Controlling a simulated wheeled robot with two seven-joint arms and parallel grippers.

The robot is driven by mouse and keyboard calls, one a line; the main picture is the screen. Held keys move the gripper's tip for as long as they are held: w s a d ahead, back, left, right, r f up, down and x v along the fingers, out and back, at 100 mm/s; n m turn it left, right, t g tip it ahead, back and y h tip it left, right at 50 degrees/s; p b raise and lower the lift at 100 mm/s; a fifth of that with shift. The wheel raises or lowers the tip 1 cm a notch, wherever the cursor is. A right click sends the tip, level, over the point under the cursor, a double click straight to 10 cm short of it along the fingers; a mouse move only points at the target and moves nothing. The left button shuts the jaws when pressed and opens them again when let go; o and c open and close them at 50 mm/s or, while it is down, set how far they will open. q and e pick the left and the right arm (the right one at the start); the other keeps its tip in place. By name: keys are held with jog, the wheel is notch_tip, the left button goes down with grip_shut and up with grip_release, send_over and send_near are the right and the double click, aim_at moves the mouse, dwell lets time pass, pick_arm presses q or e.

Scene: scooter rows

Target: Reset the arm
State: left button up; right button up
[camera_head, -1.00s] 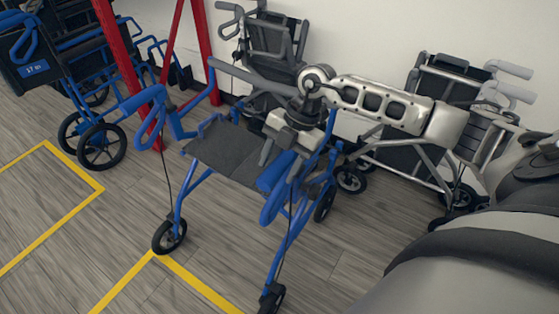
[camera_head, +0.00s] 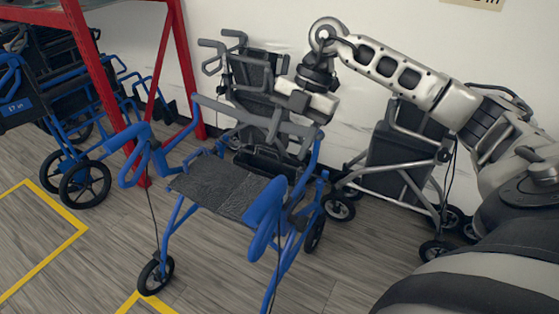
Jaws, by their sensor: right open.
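My right arm comes in from the right side of the head view and bends down at the wrist. My right gripper (camera_head: 290,135) is open, points down and looks empty. It appears above the rear right part of a blue walker (camera_head: 265,215) with a dark seat (camera_head: 215,187). The gap between its fingers and the walker frame is hard to judge, as a grey folded wheelchair stands behind them. My left gripper is not in view.
The grey wheelchair (camera_head: 247,85) stands against the white wall. Another dark grey walker (camera_head: 405,155) stands under my right forearm. A blue wheelchair (camera_head: 85,185) stands at left by a red rack (camera_head: 100,82). Yellow lines (camera_head: 50,262) mark open floor at front left.

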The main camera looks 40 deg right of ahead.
jog(key=shift+v, duration=0.8)
